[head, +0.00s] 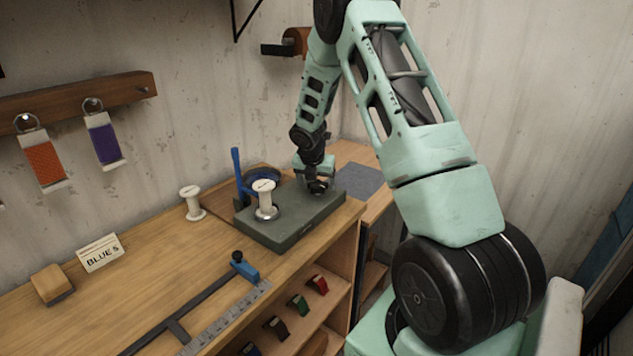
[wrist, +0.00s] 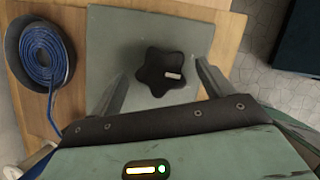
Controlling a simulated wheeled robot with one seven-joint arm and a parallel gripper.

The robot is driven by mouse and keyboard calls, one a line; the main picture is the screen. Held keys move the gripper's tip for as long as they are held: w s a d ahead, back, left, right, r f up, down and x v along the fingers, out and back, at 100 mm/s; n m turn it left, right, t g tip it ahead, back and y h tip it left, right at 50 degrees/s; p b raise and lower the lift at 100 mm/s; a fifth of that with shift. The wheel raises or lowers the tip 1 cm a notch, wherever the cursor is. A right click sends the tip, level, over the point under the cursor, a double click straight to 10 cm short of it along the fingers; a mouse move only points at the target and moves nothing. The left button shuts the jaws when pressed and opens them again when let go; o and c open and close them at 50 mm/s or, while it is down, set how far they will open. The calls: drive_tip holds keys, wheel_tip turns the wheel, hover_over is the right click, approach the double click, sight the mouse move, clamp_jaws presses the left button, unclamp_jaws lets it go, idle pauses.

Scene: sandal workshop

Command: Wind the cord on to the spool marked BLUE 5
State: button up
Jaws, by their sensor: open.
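A white spool (head: 264,200) stands upright on a grey-green winder base (head: 290,235) and looks bare. A second white spool (head: 190,205) stands on the bench to its left. A card reading BLUE 5 (head: 100,253) stands further left; I read no mark on either spool. Blue cord (wrist: 45,58) lies coiled in a dark round pan (wrist: 72,72), partly hidden behind the winder in the head view. A black star knob (wrist: 158,60) sits on the base's right end. My gripper (wrist: 168,84) is open, its fingers on either side of the knob; contact is unclear.
A blue upright post (head: 237,172) rises by the mounted spool. A wooden block (head: 52,284), a ruler (head: 225,320) and a bar with a blue clamp (head: 245,268) lie on the bench. Orange (head: 43,162) and purple (head: 104,142) tags hang on the wall.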

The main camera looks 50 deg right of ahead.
drive_tip(key=shift+c, duration=0.3)
drive_tip(key=c, duration=0.9)
drive_tip(key=shift+c, duration=0.2)
drive_tip(key=shift+m, duration=0.4)
